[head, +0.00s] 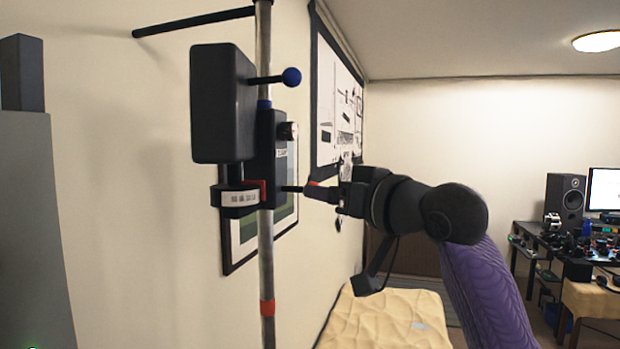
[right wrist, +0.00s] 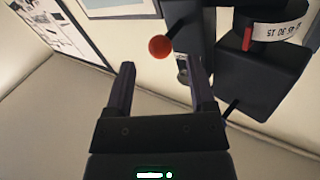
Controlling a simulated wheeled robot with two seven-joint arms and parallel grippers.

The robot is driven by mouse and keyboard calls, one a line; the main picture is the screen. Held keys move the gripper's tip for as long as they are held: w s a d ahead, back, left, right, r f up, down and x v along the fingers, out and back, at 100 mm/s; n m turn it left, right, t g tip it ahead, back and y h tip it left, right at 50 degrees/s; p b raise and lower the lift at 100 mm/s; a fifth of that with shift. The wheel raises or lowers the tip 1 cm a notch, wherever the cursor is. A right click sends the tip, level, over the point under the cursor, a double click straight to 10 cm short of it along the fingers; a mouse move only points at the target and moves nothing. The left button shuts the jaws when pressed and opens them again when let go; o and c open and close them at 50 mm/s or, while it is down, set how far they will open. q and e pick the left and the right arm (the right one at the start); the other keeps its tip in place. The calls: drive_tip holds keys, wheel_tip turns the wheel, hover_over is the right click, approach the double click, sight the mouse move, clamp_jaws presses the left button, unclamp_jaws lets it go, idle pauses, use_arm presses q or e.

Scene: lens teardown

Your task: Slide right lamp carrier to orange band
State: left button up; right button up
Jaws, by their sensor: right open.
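An orange-red band (head: 267,307) circles the pole below the carrier. My right gripper (head: 325,193) is open beside the red ball. In the right wrist view, the ball appears just beyond the fingertips (right wrist: 160,70); contact cannot be told. My left gripper is out of view.
A dark rod (head: 195,22) braces the pole near the top. A framed picture (head: 250,235) hangs close behind. A cream padded surface (head: 385,320) lies below, and a cluttered desk (head: 570,245) stands at the right.

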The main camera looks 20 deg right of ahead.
sight(269, 161)
drive_tip(key=p+x, duration=0.1)
drive_tip(key=x, duration=0.3)
drive_tip(key=shift+w+a+r, duration=0.1)
drive_tip(key=shift+w+r, duration=0.05)
drive_tip(key=shift+w, duration=0.2)
drive_tip(key=shift+s+a, duration=0.1)
drive_tip(key=shift+a, duration=0.1)
drive_tip(key=c, duration=0.6)
clamp_jaws()
